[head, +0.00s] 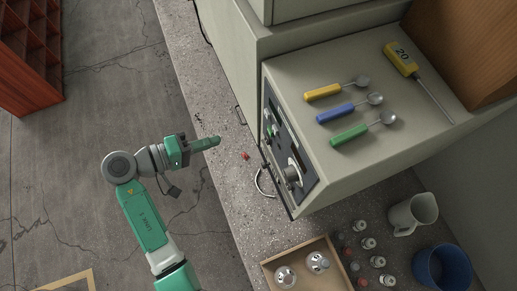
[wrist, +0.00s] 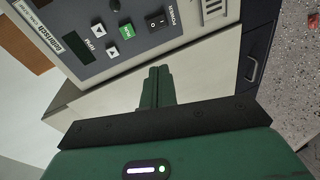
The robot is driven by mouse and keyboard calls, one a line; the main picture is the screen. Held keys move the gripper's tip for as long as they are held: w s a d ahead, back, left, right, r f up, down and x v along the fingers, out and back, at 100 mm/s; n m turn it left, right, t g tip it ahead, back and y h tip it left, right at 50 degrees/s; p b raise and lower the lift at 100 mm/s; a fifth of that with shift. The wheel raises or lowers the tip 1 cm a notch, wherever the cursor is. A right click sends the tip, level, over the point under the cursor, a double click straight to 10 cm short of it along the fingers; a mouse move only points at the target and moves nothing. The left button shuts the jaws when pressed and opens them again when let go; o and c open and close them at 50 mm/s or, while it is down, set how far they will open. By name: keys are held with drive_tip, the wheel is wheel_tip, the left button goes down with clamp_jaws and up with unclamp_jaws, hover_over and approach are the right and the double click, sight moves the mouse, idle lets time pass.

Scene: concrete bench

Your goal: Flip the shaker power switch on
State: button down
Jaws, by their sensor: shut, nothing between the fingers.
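The shaker (head: 312,128) is a large beige box with a dark control panel (head: 285,152) on its side facing my gripper. In the wrist view, the black power switch (wrist: 155,21) sits on the grey panel beside the word POWER, next to a green button (wrist: 127,32). Which way the rocker is tipped is too small to tell. My green gripper (head: 217,141) is shut and empty, left of the panel and apart from it. In the wrist view, the closed fingertips (wrist: 158,72) point toward the panel, just below the switch in the picture.
Yellow, blue and green handled spoons (head: 349,113) and a yellow thermometer-like tool (head: 404,62) lie on the shaker top. A small red item (head: 245,155) lies on the bench. A tray with flasks (head: 271,266), several vials, a pitcher (head: 401,219) and a blue bin (head: 419,270) stand lower right.

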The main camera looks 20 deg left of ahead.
sight(266, 141)
drive_tip(key=s+f+h, duration=0.1)
drive_tip(key=s, duration=0.1)
drive_tip(key=s+f+h, duration=0.1)
drive_tip(key=s+f, duration=0.1)
drive_tip(key=shift+a+f+n+t, duration=0.1)
drive_tip(key=shift+f+n+t, duration=0.2)
drive_tip(key=p+x, duration=0.1)
drive_tip(key=x, duration=1.3)
drive_tip(key=shift+w, duration=0.1)
drive_tip(key=shift+f, duration=0.1)
